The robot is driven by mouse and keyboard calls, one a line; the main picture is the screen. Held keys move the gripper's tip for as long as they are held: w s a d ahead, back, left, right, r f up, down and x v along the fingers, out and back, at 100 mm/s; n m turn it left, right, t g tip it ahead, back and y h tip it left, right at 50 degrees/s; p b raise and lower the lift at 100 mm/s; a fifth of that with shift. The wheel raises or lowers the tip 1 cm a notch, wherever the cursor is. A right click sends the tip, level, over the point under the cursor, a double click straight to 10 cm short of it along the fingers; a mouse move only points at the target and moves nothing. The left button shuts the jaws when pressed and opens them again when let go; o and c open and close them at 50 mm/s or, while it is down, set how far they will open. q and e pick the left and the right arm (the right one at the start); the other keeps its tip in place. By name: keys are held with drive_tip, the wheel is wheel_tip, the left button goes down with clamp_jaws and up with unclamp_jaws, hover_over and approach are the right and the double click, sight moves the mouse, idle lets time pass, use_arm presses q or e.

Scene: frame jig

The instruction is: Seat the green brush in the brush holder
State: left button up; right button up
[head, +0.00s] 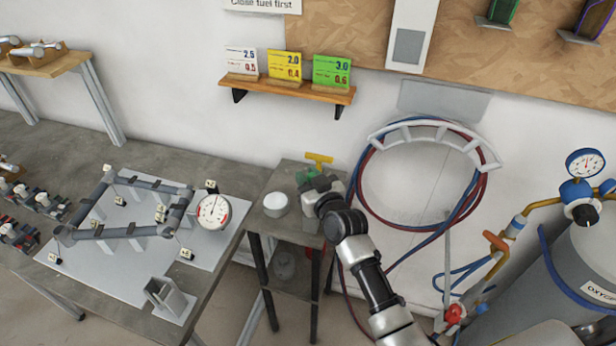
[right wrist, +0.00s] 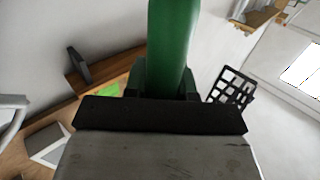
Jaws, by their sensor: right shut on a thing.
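My right gripper (head: 316,184) is over the small dark side table and is shut on the green brush. In the right wrist view, the brush's green handle (right wrist: 173,45) stands between the fingers of the right gripper (right wrist: 164,82). In the head view only a small green part (head: 304,176) shows beside the gripper; the rest is hidden. A grey open-topped metal box (head: 168,298), which looks like the brush holder, stands at the front right of the workbench, well apart from the gripper. My left gripper is in neither view.
A white round tub (head: 275,204) stands just left of the right gripper, and a yellow T-shaped piece (head: 318,158) is behind it. A pipe frame with a gauge (head: 213,212) lies on the workbench. Hoses (head: 362,190) and a gas cylinder (head: 580,270) are at right.

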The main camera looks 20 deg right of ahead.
drive_tip(key=shift+f+b, duration=0.8)
drive_tip(key=shift+f, duration=0.5)
drive_tip(key=shift+f+b, duration=0.5)
drive_tip(key=shift+f, duration=0.2)
drive_tip(key=o, duration=1)
drive_tip(key=s+d+b, duration=0.1)
drive_tip(key=s+d, duration=0.1)
drive_tip(key=s, duration=0.8)
drive_tip(key=shift+s+r, duration=0.15)
drive_tip(key=shift+s, duration=0.15)
